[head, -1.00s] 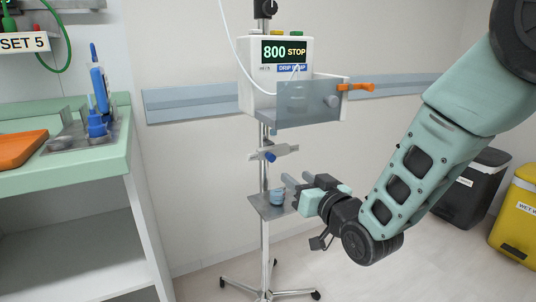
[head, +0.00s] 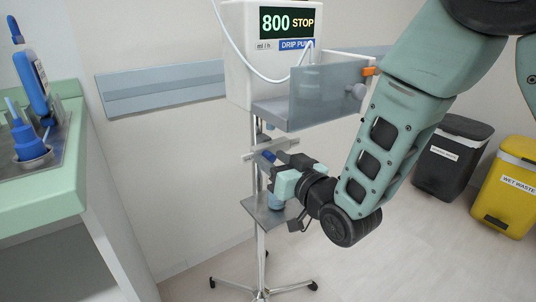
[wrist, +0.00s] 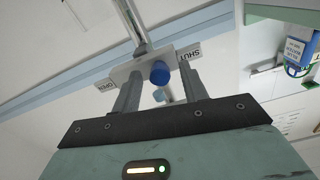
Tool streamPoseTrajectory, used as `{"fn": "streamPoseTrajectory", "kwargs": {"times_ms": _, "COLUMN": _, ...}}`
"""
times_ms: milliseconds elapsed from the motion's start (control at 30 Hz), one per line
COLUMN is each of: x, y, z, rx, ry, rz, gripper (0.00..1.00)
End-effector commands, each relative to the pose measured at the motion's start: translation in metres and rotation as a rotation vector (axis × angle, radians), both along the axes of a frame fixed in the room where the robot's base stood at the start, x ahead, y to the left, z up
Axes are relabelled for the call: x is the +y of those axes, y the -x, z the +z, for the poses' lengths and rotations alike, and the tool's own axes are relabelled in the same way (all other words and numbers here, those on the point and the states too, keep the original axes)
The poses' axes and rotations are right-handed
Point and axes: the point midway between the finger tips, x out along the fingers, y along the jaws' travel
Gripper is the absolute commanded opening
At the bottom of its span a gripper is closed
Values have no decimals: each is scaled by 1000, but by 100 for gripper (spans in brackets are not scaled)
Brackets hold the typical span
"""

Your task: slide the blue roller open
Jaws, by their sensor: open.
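The blue roller (head: 267,156) sits on a grey clamp body (head: 283,145) on the pole under the drip pump. In the wrist view the blue roller (wrist: 160,73) shows between my two fingers, close to the clamp plate (wrist: 135,68). Labels on the plate read OPEN on the left and SHUT on the right, and the roller lies between them, nearer SHUT. My gripper (wrist: 160,92) is open, with a finger on each side of the roller. It also shows in the head view (head: 280,175), just below the clamp. Contact between fingers and roller cannot be told.
The drip pump (head: 260,75) above reads 800 STOP and has a clear front guard (head: 330,93). A green counter (head: 60,180) stands left, bins (head: 452,155) right.

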Motion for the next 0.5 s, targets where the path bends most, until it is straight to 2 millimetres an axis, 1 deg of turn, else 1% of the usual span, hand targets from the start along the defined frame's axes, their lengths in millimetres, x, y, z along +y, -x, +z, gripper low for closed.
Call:
{"fn": "streamPoseTrajectory", "kwargs": {"times_ms": 233, "x": 0, "y": 0, "z": 0, "rx": 0, "ry": 0, "rz": 0, "gripper": 43}}
{"fn": "streamPoseTrajectory", "kwargs": {"times_ms": 267, "x": 0, "y": 0, "z": 0, "rx": 0, "ry": 0, "rz": 0, "gripper": 41}}
{"fn": "streamPoseTrajectory", "kwargs": {"times_ms": 300, "x": 0, "y": 0, "z": 0, "rx": 0, "ry": 0, "rz": 0, "gripper": 30}}
{"fn": "streamPoseTrajectory", "kwargs": {"times_ms": 367, "x": 0, "y": 0, "z": 0, "rx": 0, "ry": 0, "rz": 0, "gripper": 13}}
{"fn": "streamPoseTrajectory", "kwargs": {"times_ms": 400, "x": 0, "y": 0, "z": 0, "rx": 0, "ry": 0, "rz": 0, "gripper": 2}}
{"fn": "streamPoseTrajectory", "kwargs": {"times_ms": 433, "x": 0, "y": 0, "z": 0, "rx": 0, "ry": 0, "rz": 0, "gripper": 0}}
{"fn": "streamPoseTrajectory", "kwargs": {"times_ms": 500, "x": 0, "y": 0, "z": 0, "rx": 0, "ry": 0, "rz": 0, "gripper": 0}}
